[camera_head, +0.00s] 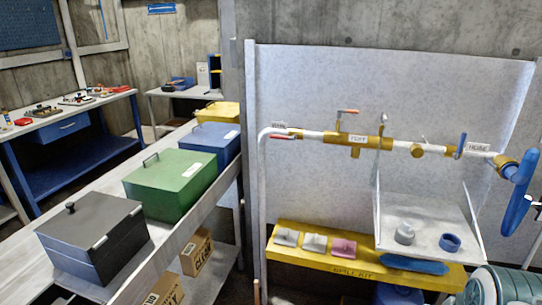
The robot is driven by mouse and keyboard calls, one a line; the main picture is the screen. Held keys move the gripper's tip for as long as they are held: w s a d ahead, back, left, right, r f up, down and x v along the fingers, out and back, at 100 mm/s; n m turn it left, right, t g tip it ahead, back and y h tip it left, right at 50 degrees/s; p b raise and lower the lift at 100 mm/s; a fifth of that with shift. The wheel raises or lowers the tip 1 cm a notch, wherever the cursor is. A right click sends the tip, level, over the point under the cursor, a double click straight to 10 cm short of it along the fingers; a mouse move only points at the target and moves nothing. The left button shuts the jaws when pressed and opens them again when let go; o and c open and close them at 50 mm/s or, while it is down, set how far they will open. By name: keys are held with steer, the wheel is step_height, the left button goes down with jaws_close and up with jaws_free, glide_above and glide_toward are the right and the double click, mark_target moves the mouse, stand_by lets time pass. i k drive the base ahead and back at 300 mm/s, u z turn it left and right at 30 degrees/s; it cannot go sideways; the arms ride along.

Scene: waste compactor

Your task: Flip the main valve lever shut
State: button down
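A white pipe (315,134) runs across a pale panel, with yellow valve bodies along it. At its left end a small tag (279,125), too small to read surely, sits above a red lever (283,137) that lies roughly along the pipe. A second red-tipped lever (348,111) stands on a stem above the yellow valve body (357,140), its handle roughly level. A blue handle (460,146) stands upright near the tag reading HOSE (478,148). I cannot tell which lever is the main one. My gripper is not in view.
A yellow bench (345,267) with small pads stands under the pipe, and a white tray (430,210) holds cups. A blue wheel (520,192) is at the far right. Left are black (92,238), green (170,183) and blue (210,140) bins on a counter.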

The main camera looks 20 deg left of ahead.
mark_target(293, 138)
steer(key=k, duration=1.05)
steer(key=u, duration=0.3)
steer(key=i, duration=0.3)
steer(key=u, duration=0.95)
steer(key=i, duration=1.35)
steer(key=z, duration=0.75)
steer(key=i, duration=0.45)
steer(key=z, duration=0.4)
